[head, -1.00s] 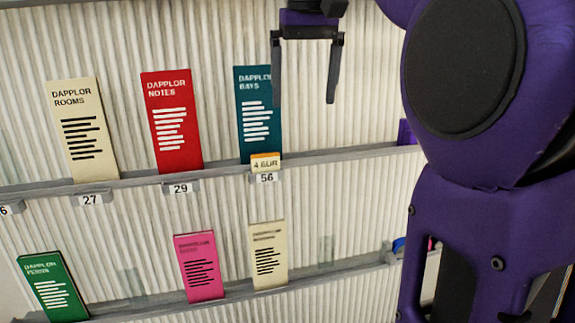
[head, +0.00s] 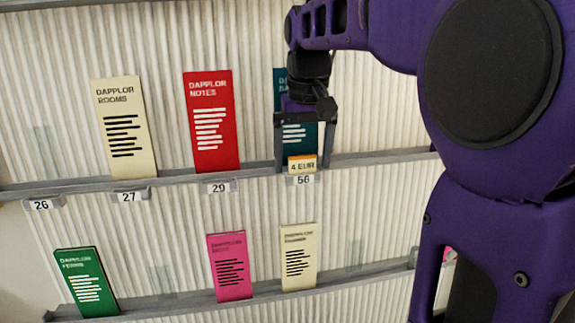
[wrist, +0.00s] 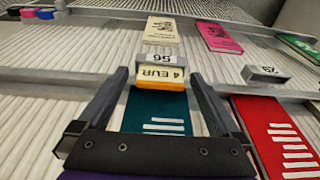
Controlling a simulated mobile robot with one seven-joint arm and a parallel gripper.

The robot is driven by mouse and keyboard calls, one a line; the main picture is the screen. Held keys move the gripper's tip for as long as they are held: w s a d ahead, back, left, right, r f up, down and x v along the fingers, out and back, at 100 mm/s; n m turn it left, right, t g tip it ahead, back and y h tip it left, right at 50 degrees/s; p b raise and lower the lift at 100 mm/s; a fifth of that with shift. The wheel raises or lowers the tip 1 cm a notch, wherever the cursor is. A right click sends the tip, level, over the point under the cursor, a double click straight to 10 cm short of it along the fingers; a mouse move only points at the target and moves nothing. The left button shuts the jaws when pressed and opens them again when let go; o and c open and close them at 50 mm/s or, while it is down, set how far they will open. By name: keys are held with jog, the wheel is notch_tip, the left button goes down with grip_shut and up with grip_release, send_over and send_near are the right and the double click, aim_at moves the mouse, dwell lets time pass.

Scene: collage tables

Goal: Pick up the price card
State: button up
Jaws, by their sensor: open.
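The price card (head: 302,163) is a small cream card with an orange top edge reading "4 EUR". It stands on the upper ledge at the foot of the teal Dapplor Bays leaflet (head: 280,90), just above the number tag 56 (head: 303,180). My gripper (head: 303,165) is open in front of the teal leaflet, partly hiding it. In the wrist view the price card (wrist: 158,73) lies between and slightly beyond the tips of my gripper (wrist: 158,77). I see no contact between the fingers and the card.
The red leaflet (head: 211,120) and cream Rooms leaflet (head: 124,125) stand to the left on the upper ledge (head: 255,172). Below are a green leaflet (head: 85,282), a pink leaflet (head: 228,265) and another cream leaflet (head: 298,257). The ribbed wall is close behind.

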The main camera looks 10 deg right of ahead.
jog(key=c, duration=1.3)
jog(key=shift+c, duration=0.2)
